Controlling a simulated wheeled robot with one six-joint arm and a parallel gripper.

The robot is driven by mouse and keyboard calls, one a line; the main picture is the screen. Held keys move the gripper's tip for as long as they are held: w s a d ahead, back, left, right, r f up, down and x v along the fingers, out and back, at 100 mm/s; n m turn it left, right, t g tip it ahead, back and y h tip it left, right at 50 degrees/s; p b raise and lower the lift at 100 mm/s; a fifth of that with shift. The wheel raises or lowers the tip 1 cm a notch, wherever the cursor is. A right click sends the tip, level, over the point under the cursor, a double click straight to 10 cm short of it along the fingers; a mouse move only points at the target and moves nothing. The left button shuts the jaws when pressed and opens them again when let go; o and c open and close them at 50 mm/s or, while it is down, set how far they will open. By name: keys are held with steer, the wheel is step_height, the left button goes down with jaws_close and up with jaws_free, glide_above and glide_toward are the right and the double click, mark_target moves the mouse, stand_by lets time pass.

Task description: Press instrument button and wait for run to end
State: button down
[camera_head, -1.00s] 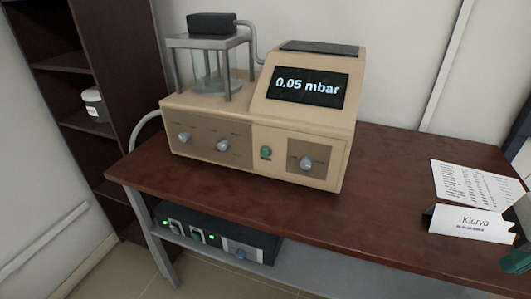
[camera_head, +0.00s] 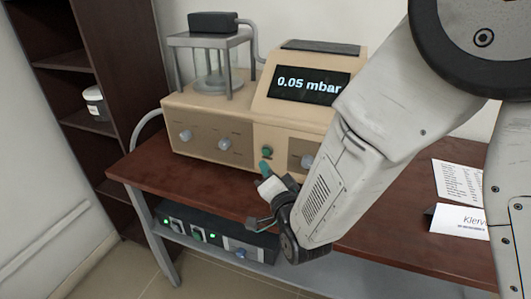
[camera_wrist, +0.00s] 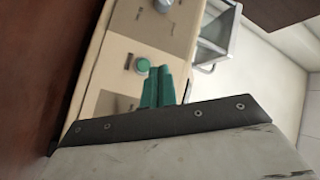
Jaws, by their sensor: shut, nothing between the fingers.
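The tan instrument (camera_head: 205,165) stands on the wooden table, its display (camera_head: 308,88) reading 0.05 mbar. A green round button (camera_head: 267,151) is on its front panel. My gripper (camera_head: 265,168) is in front of the panel, just below the button in the head view, with its green fingers shut and empty. In the wrist view the fingers (camera_wrist: 158,72) point toward the panel, beside the green button (camera_wrist: 142,65). I cannot tell whether they touch it. My arm hides the right part of the front panel.
The instrument carries a glass chamber (camera_head: 212,70) in a metal frame at its left. Knobs (camera_head: 225,144) flank the button. A name card (camera_head: 458,219) and a printed sheet (camera_head: 449,180) lie on the table's right. A dark power unit (camera_head: 225,236) sits on the lower shelf.

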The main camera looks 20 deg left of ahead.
mark_target(266, 151)
steer(key=s+a, duration=0.1)
steer(key=s+f+y, duration=0.1)
steer(key=s+a+y, duration=0.1)
steer(key=s, duration=0.1)
steer(key=shift+a+f+t, duration=0.3)
steer(key=shift+a+t, duration=0.05)
steer(key=shift+t, duration=0.05)
steer(key=w, duration=0.8)
steer(key=shift+w+d, duration=0.35)
stand_by(1.6)
steer(key=shift+w, duration=0.45)
steer(key=shift+w+d, duration=0.1)
steer(key=shift+w, duration=0.35)
stand_by(0.6)
steer(key=shift+s, duration=0.9)
